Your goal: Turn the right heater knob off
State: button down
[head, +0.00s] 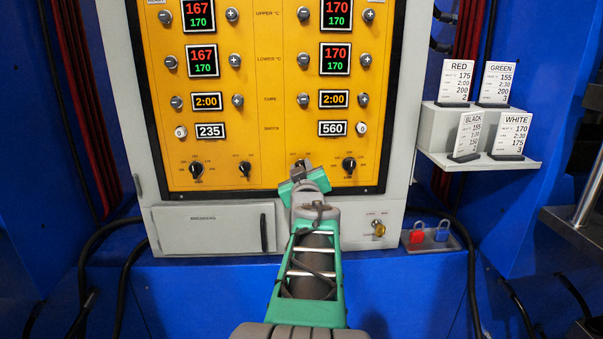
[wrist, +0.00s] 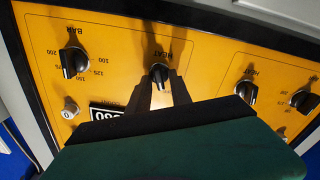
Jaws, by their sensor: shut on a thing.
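The right heater knob is a small black knob with a pale mark, labelled HEAT, on the yellow press panel. In the head view the knob (head: 300,164) is mostly hidden behind my gripper (head: 302,171). In the wrist view, where the panel appears upside down, the knob (wrist: 158,74) sits between the two dark fingertips of my gripper (wrist: 161,80). The fingers are shut on it. I cannot tell its exact setting from these views.
The right pressure knob (head: 349,165) is close beside, also in the wrist view (wrist: 74,63). The left heater knob (head: 244,168) and left pressure knob (head: 196,169) are farther left. Recipe cards stand on a shelf (head: 440,157).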

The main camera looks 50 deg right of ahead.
jog(key=c, duration=1.5)
grip_release()
jog(key=shift+s, duration=0.1)
jog(key=v, duration=0.7)
jog(key=shift+s+a+p, duration=0.2)
jog(key=shift+a+p, duration=0.05)
jog(key=shift+p, duration=0.15)
